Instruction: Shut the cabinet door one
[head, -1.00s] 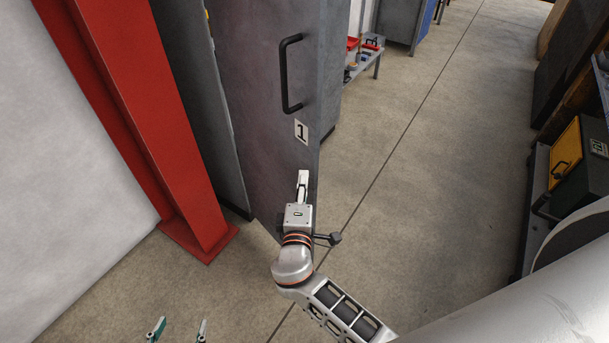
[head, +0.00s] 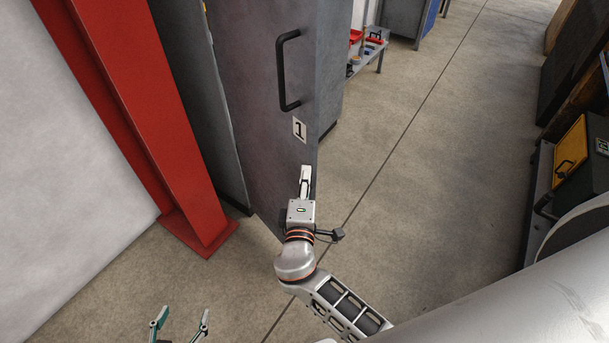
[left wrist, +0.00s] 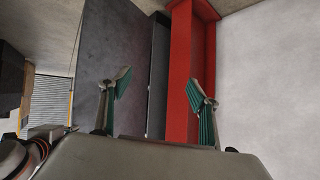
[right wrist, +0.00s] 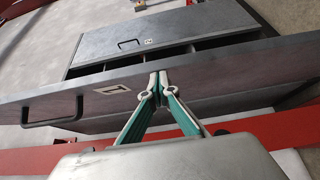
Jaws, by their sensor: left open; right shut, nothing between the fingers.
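Cabinet door one (head: 262,100) is a grey panel with a black handle (head: 289,70) and a "1" label (head: 299,129). It stands ajar; the right wrist view shows the door (right wrist: 215,88) out in front of the cabinet's open inside. My right gripper (head: 306,172) is shut and empty at the door's outer face, below the label. In the right wrist view its fingertips (right wrist: 158,82) meet at the door panel; contact looks likely. My left gripper (head: 181,318) is open and empty, low in the head view, apart from the door. Its fingers also show in the left wrist view (left wrist: 160,90).
A red steel column (head: 155,110) stands left of the cabinet by a white wall. A second cabinet door (right wrist: 160,38) with a handle is closed. A low bench (head: 372,52) stands behind. The floor to the right is clear up to the shelving (head: 548,190).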

